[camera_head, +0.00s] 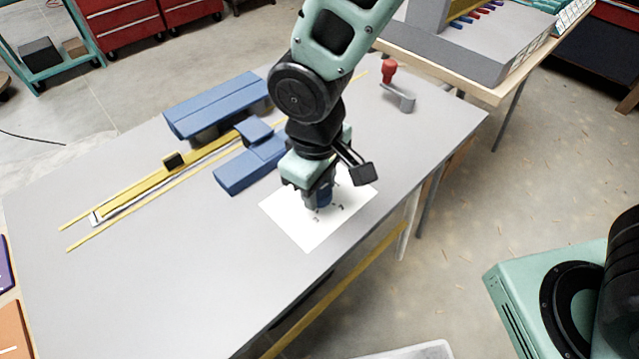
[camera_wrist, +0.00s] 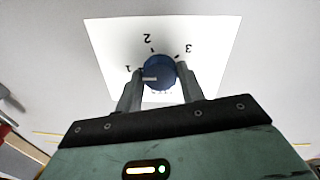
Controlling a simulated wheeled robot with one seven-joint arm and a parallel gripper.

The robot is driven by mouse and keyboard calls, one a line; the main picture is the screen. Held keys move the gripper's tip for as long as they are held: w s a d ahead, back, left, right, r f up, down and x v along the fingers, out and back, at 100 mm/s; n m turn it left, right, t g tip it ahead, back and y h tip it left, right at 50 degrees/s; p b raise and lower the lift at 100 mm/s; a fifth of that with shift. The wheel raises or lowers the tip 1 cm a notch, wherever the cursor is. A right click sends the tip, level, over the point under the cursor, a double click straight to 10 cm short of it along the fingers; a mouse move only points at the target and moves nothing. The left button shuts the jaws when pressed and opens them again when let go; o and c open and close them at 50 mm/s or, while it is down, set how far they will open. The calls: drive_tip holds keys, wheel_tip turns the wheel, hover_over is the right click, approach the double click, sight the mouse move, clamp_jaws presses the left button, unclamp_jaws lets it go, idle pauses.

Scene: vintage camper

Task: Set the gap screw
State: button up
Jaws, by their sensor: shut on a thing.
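The gap screw shows as a round blue knob (camera_wrist: 159,73) on a white card in the wrist view. A pale pointer line on the knob lies toward the mark 1. The white card (camera_head: 308,236) carries the marks 1, 2 and 3 around the knob and lies on the grey table. My gripper (camera_wrist: 160,86) is shut on the knob, one finger on each side. In the head view my gripper (camera_head: 322,200) stands over the card and hides most of the knob (camera_head: 325,197).
Blue blocks (camera_head: 217,105) and yellow rails (camera_head: 130,203) lie left of the card on the table (camera_head: 150,290). A grey crank with a red knob (camera_head: 389,72) stands at the far right. The table's front left is clear.

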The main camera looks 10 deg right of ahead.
idle(0.4)
drive_tip(key=o, duration=1)
drive_tip(key=shift+c, duration=0.2)
drive_tip(key=shift+r, duration=0.15)
wheel_tip(320, 180, up, 17)
drive_tip(key=shift+s+a+p, duration=0.3)
drive_tip(key=shift+s+a, duration=0.1)
drive_tip(key=s+d+f+m+y, duration=0.1)
drive_tip(key=s+d+f, duration=0.5)
drive_tip(key=s+d, duration=0.3)
drive_tip(key=shift+s+f+m+g, duration=0.3)
drive_tip(key=shift+s+f, duration=0.05)
drive_tip(key=shift+s, duration=0.2)
